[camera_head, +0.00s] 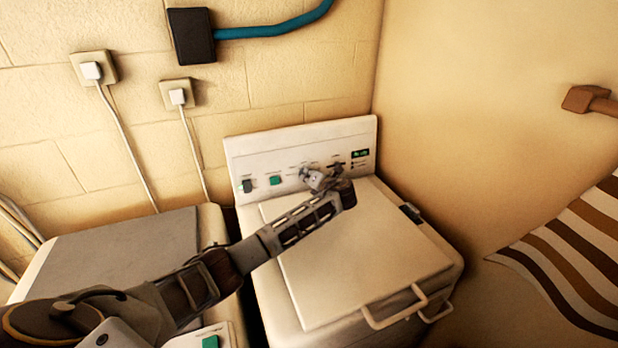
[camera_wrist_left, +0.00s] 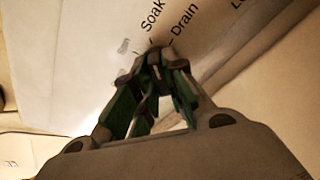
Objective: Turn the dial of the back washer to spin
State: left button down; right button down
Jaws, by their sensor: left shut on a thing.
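The back washer (camera_head: 360,245) is a white top-loader with its lid down and an upright control panel (camera_head: 240,150) along its rear. My left gripper (camera_head: 318,180) reaches across the lid to the middle of this panel. In the left wrist view its fingertips (camera_wrist_left: 155,58) meet at the panel beside the printed words "Soak" and "Drain"; another label is cut off. The gripper is shut on the dial, which the fingers mostly hide. I cannot read where the dial points, and no "spin" label is legible. My right gripper is not in view.
Another washer (camera_head: 110,250) with a grey lid stands at the left. A dark knob (camera_head: 247,186) and a green button (camera_head: 275,180) sit left of my gripper on the panel, and a small green display (camera_head: 360,153) right of it. Walls close in behind and right.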

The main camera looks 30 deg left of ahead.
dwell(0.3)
pick_arm(q)
jog(key=shift+n+p, duration=0.9)
jog(key=shift+p, duration=0.15)
jog(key=shift+s+n+h+p, duration=0.1)
jog(key=shift+n+h+p, duration=0.2)
jog(key=shift+n+p, duration=0.4)
jog(key=shift+a+n+t, duration=0.1)
jog(key=shift+n+t, duration=0.3)
jog(key=shift+n, duration=1.4)
jog(key=shift+h, duration=0.3)
jog(key=c, duration=1.5)
grip_release()
jog(key=shift+o, duration=0.2)
jog(key=shift+s, duration=0.1)
